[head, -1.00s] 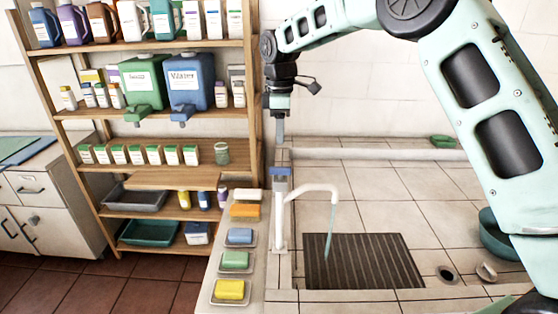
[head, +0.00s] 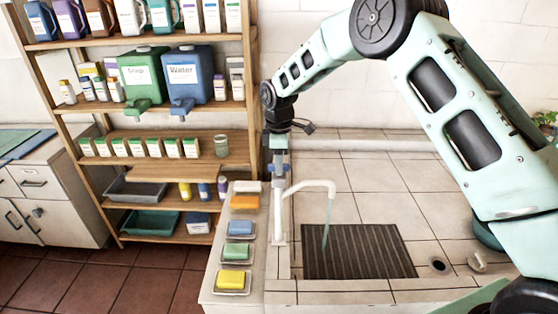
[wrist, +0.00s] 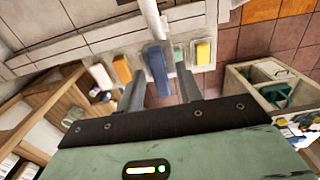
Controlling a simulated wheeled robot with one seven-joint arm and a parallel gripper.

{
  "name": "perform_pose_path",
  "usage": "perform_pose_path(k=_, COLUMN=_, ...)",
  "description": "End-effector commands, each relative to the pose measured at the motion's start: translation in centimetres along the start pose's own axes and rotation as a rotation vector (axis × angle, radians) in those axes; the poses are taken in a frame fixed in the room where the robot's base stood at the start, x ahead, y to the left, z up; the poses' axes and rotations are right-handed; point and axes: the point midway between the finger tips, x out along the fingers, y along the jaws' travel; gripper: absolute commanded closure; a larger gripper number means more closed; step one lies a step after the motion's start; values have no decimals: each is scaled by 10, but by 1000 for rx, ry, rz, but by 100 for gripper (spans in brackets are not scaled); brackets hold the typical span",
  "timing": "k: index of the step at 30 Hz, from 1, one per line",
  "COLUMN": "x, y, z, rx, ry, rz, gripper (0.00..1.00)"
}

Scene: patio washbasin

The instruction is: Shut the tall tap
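The tall tap (head: 279,218) is white, with a blue handle (head: 281,169) on top and a spout bent over to the right. A stream of water (head: 325,236) falls from the spout onto the dark slatted drain (head: 358,252). My gripper (head: 280,160) points down at the blue handle from above. In the wrist view my gripper (wrist: 161,74) is open, with one finger on each side of the blue handle (wrist: 156,68). Small gaps show between handle and fingers; I cannot tell how deep the handle sits between them.
A row of soap bars in dishes, such as a yellow one (head: 231,279), lies left of the tap. A wooden shelf (head: 180,135) with bottles and jugs stands at the left. A round hole (head: 438,265) and a small plug-like piece (head: 477,262) are right of the drain.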

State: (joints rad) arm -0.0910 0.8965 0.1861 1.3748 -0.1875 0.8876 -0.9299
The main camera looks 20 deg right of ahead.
Motion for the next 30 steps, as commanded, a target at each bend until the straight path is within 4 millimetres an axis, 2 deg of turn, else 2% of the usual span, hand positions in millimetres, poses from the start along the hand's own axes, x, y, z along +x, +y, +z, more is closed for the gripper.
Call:
perform_pose_path(k=1, x=0, y=0, z=0, rx=0, ry=0, rz=0, gripper=79)
perform_pose_path(k=3, x=0, y=0, z=0, rx=0, ry=0, rz=0, gripper=99)
perform_pose_path(k=4, x=0, y=0, z=0, rx=0, ry=0, rz=0, gripper=100)
perform_pose_path(k=17, x=1, y=0, z=0, rx=63, ry=1, rz=0, gripper=100)
perform_pose_path(k=30, x=2, y=0, z=-1, rx=412, ry=2, rz=2, gripper=100)
